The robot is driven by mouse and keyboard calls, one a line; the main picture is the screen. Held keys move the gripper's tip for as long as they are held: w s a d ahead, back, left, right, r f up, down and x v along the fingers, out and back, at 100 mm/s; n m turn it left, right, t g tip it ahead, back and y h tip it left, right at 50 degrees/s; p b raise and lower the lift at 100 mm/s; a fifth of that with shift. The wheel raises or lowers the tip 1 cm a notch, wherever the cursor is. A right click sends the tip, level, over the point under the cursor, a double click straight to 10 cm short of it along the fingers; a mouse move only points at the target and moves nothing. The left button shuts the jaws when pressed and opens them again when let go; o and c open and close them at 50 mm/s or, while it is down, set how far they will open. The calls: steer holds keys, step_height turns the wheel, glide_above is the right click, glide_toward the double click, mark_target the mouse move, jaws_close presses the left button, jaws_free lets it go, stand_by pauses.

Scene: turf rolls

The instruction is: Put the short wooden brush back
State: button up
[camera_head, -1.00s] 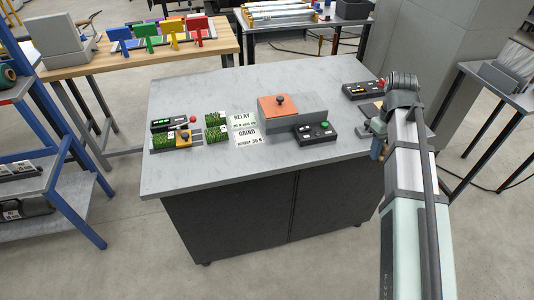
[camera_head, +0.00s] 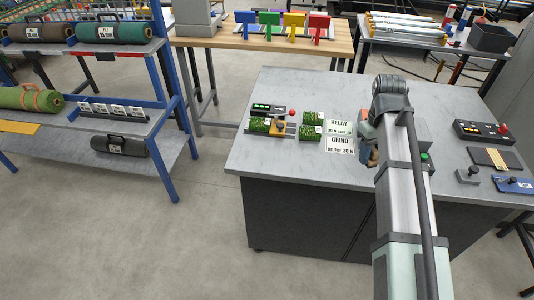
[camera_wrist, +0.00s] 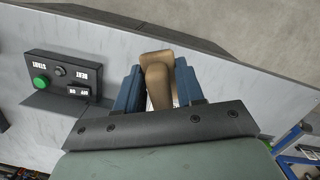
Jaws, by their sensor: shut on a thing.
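My gripper (camera_wrist: 157,88) is shut on the short wooden brush (camera_wrist: 156,58). In the wrist view the brush's tan wooden body shows between the two blue fingers, above the pale grey bench top. Its lower part is hidden by the gripper.
A black START control box (camera_wrist: 65,78) sits beside my gripper. At right are a red-button box (camera_head: 483,132) and a dark board (camera_head: 497,159). A blue rack (camera_head: 165,110) holds rolls at left.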

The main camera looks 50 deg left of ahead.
steer(key=s+a+n, duration=0.1)
steer(key=s+a, duration=0.6)
steer(key=a, duration=0.3)
steer(key=s+a+n, duration=0.1)
steer(key=s+a, duration=0.6)
steer(key=a, duration=0.3)
steer(key=m, duration=0.7)
glide_above(256, 155)
steer(key=shift+g, duration=0.3)
steer(key=shift+w+a+f, duration=0.1)
steer(key=shift+f, duration=2.25)
steer(key=shift+w+a+f, duration=0.1)
steer(key=shift+f, duration=2.2)
steer(key=o, duration=1)
steer(key=shift+f, duration=0.1)
steer(key=r, duration=0.8)
steer(key=w+a+r, duration=0.1)
steer(key=r, duration=0.3)
steer(key=shift+r, duration=0.1)
